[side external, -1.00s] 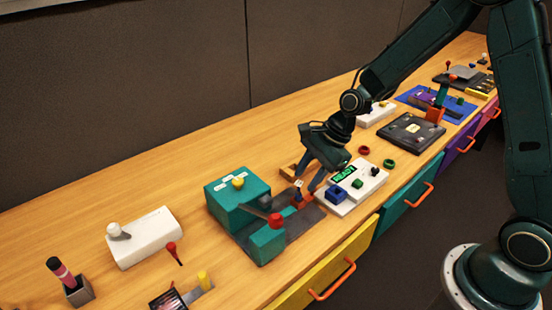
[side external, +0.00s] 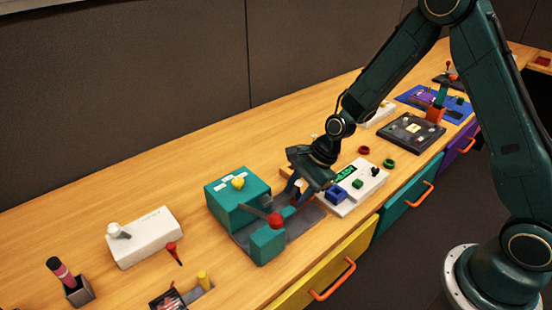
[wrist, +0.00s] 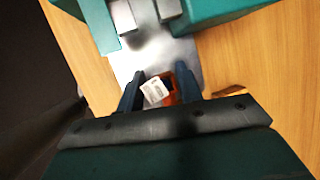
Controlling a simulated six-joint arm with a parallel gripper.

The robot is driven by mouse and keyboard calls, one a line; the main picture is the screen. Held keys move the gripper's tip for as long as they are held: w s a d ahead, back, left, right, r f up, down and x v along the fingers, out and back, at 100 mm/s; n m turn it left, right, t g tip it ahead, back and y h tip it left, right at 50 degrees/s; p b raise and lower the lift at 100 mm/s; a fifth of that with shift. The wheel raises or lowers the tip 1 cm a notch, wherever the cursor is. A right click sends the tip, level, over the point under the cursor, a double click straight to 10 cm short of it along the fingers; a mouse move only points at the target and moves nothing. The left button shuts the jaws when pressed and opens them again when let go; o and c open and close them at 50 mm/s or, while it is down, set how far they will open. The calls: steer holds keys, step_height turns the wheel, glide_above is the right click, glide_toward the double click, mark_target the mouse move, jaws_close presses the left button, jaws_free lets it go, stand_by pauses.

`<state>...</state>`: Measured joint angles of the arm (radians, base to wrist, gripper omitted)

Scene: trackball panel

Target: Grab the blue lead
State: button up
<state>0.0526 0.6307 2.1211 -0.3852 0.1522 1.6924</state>
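My gripper (wrist: 157,82) is low over the bench, beside the teal tester box. In the wrist view its two dark blue fingers stand apart. Between them show a white tag (wrist: 153,92) with dark marks and an orange-red holder (wrist: 172,90) with a dark blue part (wrist: 168,84) in it, likely the blue lead. In the side view my gripper (side external: 293,190) covers most of the holder and the lead. I cannot tell whether the fingers touch anything.
The teal box (side external: 237,200), with a red-knobbed lever (side external: 275,220), stands close left of my gripper on a grey metal plate (side external: 305,218). A white panel (side external: 352,196) with a green display lies close right.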

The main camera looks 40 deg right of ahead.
steer(key=shift+w+a+f, duration=0.15)
steer(key=shift+a+f, duration=0.05)
steer(key=shift+f, duration=0.35)
jaws_close()
